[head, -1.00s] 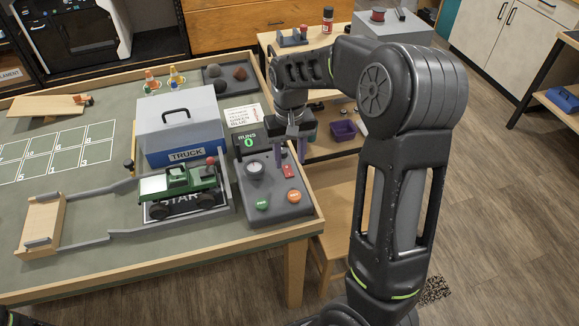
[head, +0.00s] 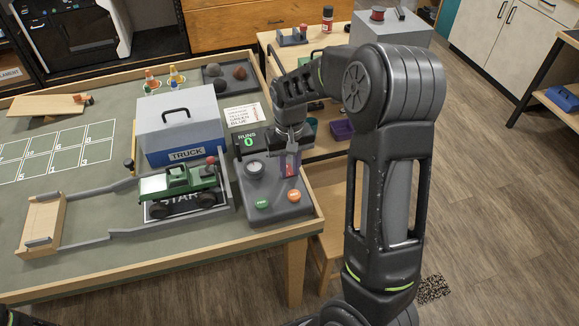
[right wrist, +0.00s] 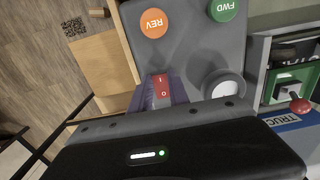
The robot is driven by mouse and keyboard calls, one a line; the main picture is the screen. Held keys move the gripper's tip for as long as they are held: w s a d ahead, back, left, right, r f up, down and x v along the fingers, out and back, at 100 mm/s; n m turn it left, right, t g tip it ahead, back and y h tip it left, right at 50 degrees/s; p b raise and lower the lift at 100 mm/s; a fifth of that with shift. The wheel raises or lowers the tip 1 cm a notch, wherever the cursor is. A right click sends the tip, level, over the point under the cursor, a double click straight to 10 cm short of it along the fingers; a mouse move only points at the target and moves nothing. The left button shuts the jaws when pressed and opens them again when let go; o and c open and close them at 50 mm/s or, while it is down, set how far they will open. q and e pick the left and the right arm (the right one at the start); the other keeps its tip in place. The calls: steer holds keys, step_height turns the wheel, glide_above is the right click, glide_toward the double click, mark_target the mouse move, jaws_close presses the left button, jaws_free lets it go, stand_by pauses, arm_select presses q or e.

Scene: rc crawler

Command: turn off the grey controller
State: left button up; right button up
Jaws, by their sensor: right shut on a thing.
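The grey controller (head: 272,208) sits at the table's right front corner, with a white dial (head: 255,168), a green FWD button (head: 262,202) and an orange REV button (head: 293,196). Its red rocker switch (right wrist: 162,88), marked I and O, shows in the right wrist view between my purple fingertips. My right gripper (head: 291,165) has come down onto the controller and is shut on the red switch. In the head view the fingers partly cover the switch. My left gripper is not in view.
A green truck (head: 182,182) stands on the start pad left of the controller. A blue and grey toolbox (head: 180,125) is behind it. The RUNS display (head: 247,140) reads 0. A purple bin (head: 342,129) is on the side shelf.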

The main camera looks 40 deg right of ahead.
jaws_close()
steer(key=shift+w+d+r+g+p, duration=0.1)
steer(key=shift+w+r+g+p, duration=0.2)
steer(key=shift+g+p, duration=0.7)
steer(key=shift+w+f+g+y+p, duration=0.15)
steer(key=shift+g+y+p, duration=0.3)
steer(key=shift+p, duration=0.25)
steer(key=o, duration=0.7)
jaws_free()
